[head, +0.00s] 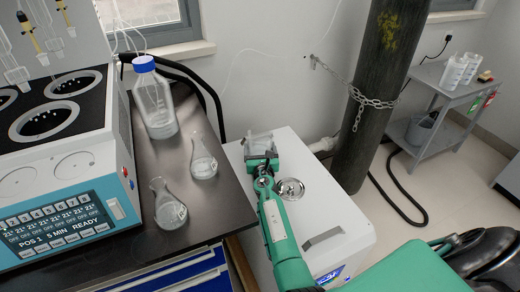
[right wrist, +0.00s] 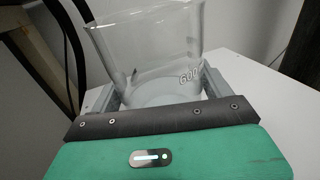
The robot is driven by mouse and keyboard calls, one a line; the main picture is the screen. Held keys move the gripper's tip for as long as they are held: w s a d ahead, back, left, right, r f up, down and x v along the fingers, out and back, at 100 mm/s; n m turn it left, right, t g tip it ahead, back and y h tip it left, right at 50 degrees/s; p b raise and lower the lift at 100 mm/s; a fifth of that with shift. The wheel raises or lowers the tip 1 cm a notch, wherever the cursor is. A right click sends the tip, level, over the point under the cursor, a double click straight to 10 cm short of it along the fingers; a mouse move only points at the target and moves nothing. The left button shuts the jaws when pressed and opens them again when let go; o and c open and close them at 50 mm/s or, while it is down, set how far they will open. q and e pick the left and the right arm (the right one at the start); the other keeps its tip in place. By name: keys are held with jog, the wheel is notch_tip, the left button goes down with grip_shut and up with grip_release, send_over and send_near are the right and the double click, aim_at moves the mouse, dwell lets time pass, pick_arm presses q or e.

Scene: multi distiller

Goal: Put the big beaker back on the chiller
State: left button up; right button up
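The big beaker (head: 262,143) is clear glass and is at the far left end of the chiller's white top (head: 335,208). In the right wrist view the beaker (right wrist: 145,50) stands between the two grey fingers of my right gripper (right wrist: 160,92), which appear to touch it on both sides. The beaker looks slightly tilted in that view. My right gripper (head: 262,158) reaches over the chiller in the head view. I cannot tell whether the beaker's base touches the white surface. My left gripper is out of view.
A round metal opening (head: 290,190) is in the chiller top. A dark bench (head: 215,222) at left holds flasks (head: 203,160), a blue-capped bottle (head: 155,100) and the distiller (head: 60,165). A chained gas cylinder (head: 375,90) stands behind the chiller; a grey cart (head: 455,88) is at right.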

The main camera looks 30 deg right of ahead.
jog(key=o, duration=0.3)
jog(key=shift+r, duration=0.25)
jog(key=p+v, duration=0.3)
jog(key=v, duration=0.7)
jog(key=shift+s+a, duration=0.1)
jog(key=shift+s, duration=0.15)
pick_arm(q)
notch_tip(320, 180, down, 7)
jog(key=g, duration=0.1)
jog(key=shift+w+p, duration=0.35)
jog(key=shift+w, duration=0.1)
pick_arm(e)
jog(key=shift+s+a, duration=0.3)
jog(key=shift+s, duration=0.4)
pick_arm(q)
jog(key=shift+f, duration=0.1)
